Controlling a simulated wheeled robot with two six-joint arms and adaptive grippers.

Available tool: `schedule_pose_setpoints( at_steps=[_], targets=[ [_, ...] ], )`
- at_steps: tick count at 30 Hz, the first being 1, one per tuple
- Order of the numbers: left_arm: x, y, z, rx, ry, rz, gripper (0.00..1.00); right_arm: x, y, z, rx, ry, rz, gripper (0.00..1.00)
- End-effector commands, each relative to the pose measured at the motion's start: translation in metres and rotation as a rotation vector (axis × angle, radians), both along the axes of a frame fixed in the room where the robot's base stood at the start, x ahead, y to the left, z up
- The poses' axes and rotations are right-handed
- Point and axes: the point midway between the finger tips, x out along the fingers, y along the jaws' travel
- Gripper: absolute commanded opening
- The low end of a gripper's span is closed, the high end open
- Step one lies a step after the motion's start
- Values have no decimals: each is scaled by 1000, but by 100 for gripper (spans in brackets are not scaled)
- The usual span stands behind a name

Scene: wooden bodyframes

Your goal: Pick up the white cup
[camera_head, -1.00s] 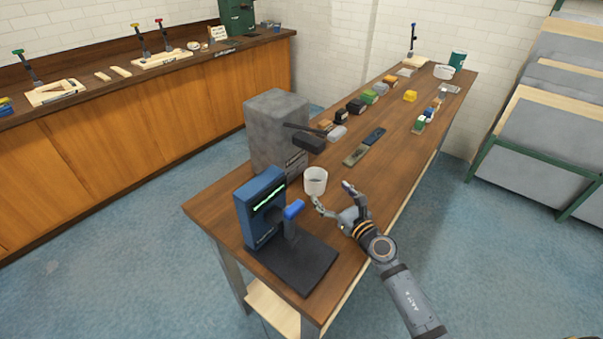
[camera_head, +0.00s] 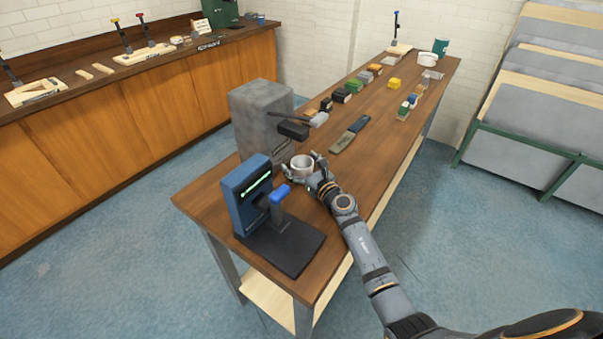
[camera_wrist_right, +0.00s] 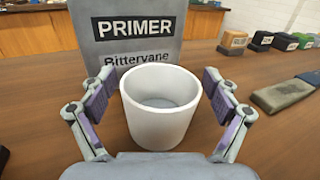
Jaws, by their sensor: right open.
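The white cup (camera_head: 302,166) stands upright on the wooden table (camera_head: 385,143), in front of the grey block. It also shows in the right wrist view (camera_wrist_right: 160,112), empty inside. My right gripper (camera_head: 304,165) is open, with one finger on each side of the cup. In the right wrist view, gaps show between the cup and the finger pads of the right gripper (camera_wrist_right: 162,103). My left gripper is not in view.
A grey block labelled PRIMER (camera_head: 258,117) stands close behind the cup. A blue device with a black base (camera_head: 282,243) stands at the near left. Several small blocks and flat bars (camera_head: 350,134) lie farther along the table.

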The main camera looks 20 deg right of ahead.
Motion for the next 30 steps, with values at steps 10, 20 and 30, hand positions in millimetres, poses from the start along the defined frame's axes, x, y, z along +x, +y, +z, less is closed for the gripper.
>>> schedule_pose_setpoints(
  at_steps=[10, 20, 30],
  targets=[
    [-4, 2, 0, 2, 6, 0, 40, 2, 0, 0, -1, 0, 0, 72],
    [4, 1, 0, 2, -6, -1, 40, 2, 0, 0, -1, 1, 0, 28],
    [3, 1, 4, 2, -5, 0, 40, 0, -1, 5, -2, -2, -1, 18]
  ],
)
